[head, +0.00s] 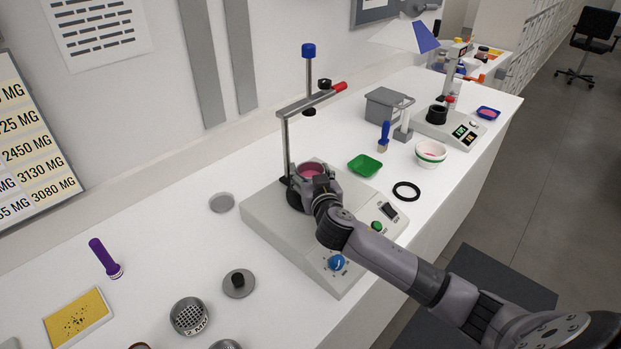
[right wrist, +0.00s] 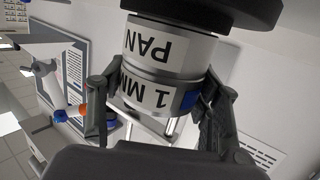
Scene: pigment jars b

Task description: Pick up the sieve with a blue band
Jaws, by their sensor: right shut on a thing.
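The sieve (right wrist: 150,93) is a metal ring labelled "1 MM" with a blue patch of its band showing at the right in the right wrist view. It is stacked against a metal ring labelled "PAN" (right wrist: 165,44), which sits against a black seat (right wrist: 215,12). In the head view the stack's open top (head: 312,169) shows pink contents, on the grey shaker machine (head: 270,218). My right gripper (head: 318,183) is shut on the sieve, one finger on each side. It hides part of the stack in the head view. My left gripper is not in view.
A post with a red-ended clamp arm (head: 310,103) rises beside the stack. A green tray (head: 365,165), black ring (head: 407,191) and bowl (head: 431,153) lie to the right. Loose sieve parts (head: 189,316) and a purple-handled brush (head: 104,258) lie at front left.

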